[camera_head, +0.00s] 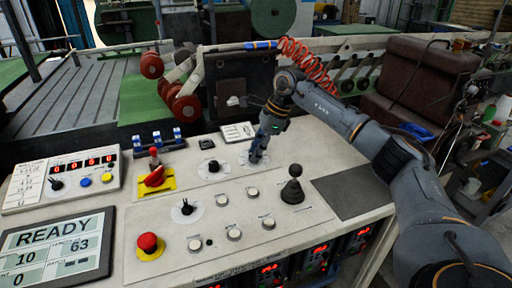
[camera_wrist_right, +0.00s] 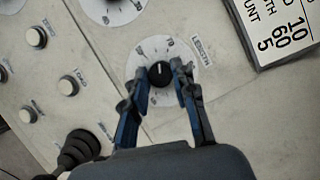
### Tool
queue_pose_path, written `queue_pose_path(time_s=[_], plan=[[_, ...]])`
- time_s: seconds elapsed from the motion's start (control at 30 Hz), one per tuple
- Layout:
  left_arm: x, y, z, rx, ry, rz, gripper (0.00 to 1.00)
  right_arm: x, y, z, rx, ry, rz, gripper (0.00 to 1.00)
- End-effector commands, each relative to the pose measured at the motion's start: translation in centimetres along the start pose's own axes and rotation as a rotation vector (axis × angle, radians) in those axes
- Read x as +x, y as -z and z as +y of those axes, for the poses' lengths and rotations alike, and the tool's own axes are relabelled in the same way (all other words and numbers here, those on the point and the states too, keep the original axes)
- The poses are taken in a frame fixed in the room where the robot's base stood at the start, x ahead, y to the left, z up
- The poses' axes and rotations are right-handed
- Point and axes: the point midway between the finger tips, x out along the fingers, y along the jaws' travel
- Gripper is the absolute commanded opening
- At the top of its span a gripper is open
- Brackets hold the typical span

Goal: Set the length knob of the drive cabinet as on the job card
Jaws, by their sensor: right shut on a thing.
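The length knob (camera_wrist_right: 160,73) is black with a white pointer line on a white round dial, beside a label reading LENGTH, in the right wrist view. The line points roughly to the top of that picture. My right gripper (camera_wrist_right: 161,70) is shut on the knob, one finger on each side. In the head view, my right gripper (camera_head: 257,153) stands over the dial and hides the knob. The job card (camera_head: 238,132) lies behind it; its part in the wrist view (camera_wrist_right: 285,30) shows 10, 60 and 5. The display (camera_head: 55,250) reads READY, with length 63. My left gripper is out of view.
Other dial knobs (camera_head: 213,166), white buttons (camera_head: 234,234), a black-booted joystick (camera_head: 292,190), a red switch (camera_head: 155,177) on a yellow plate and a red mushroom button (camera_head: 148,243) stand on the panel. A dark mat (camera_head: 348,190) lies bare at the right.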

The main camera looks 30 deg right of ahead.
Motion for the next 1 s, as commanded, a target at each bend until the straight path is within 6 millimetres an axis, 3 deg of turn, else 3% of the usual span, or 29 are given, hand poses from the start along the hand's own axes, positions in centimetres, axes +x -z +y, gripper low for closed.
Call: queue_pose_path(time_s=[0.3, 0.9, 0.93, 1.0], plan=[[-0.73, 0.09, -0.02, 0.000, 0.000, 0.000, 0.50, -0.14, -0.02, -0.18, -0.130, -0.051, -0.005, 0.00], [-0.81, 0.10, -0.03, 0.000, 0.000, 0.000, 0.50, -0.08, 0.07, -0.22, -0.162, -0.063, -0.004, 0.00], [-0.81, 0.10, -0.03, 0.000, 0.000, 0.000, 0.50, -0.08, 0.07, -0.22, -0.162, -0.063, -0.005, 0.33], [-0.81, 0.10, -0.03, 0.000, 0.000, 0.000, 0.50, -0.08, 0.06, -0.21, -0.162, -0.063, -0.005, 0.47]])
